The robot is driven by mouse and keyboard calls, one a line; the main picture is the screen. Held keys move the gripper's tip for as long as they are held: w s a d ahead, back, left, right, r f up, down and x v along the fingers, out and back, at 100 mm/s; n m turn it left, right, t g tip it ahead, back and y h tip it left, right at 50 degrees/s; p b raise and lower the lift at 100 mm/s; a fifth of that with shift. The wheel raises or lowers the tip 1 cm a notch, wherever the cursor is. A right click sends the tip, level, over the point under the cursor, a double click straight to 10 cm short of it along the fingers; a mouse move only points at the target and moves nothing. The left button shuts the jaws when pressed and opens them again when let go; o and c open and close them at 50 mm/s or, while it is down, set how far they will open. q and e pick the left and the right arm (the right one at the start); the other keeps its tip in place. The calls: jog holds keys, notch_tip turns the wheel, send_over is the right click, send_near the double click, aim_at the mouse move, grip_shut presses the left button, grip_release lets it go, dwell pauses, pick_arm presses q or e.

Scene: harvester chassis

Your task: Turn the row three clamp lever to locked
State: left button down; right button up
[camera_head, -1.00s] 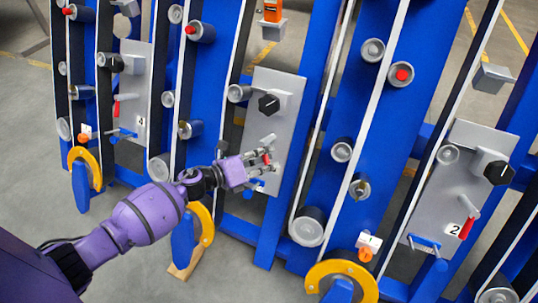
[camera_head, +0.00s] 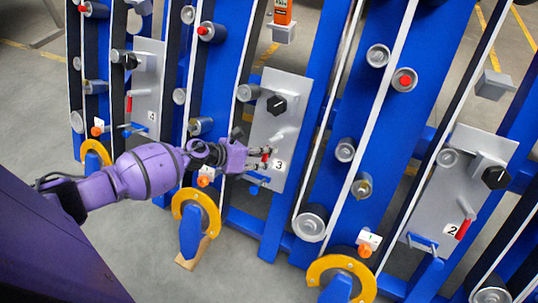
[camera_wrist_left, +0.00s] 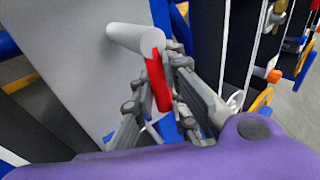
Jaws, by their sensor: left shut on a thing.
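The row three panel (camera_head: 286,125) is a grey plate with a black knob (camera_head: 276,104) and a white label "3" (camera_head: 279,165). Its clamp lever has a red handle (camera_head: 266,155) and points downward, partly covered by my fingers. My left gripper (camera_head: 262,158) reaches it from the left and is shut on the red handle. In the left wrist view the red handle (camera_wrist_left: 158,82) hangs below a grey round shaft (camera_wrist_left: 136,38), between the two fingers of my left gripper (camera_wrist_left: 157,92). My right gripper is not in view.
Blue frame posts and rollers stand close on both sides. Panel two (camera_head: 440,190), with a red lever, is at the right; panel four (camera_head: 146,85) is at the left. Yellow-orange hooks (camera_head: 207,200) stick out low in front. Grey floor is open at lower left.

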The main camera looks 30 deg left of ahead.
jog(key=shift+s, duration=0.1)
pick_arm(q)
jog(key=c, duration=1.8)
grip_release()
jog(key=shift+a, duration=0.1)
jog(key=shift+o, duration=0.4)
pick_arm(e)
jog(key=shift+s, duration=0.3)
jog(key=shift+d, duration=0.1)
pick_arm(q)
jog(key=shift+s+a+r, duration=0.1)
jog(key=shift+s+a, duration=0.05)
jog(key=shift+s, duration=0.1)
jog(key=v, duration=1.1)
jog(key=shift+r, duration=0.2)
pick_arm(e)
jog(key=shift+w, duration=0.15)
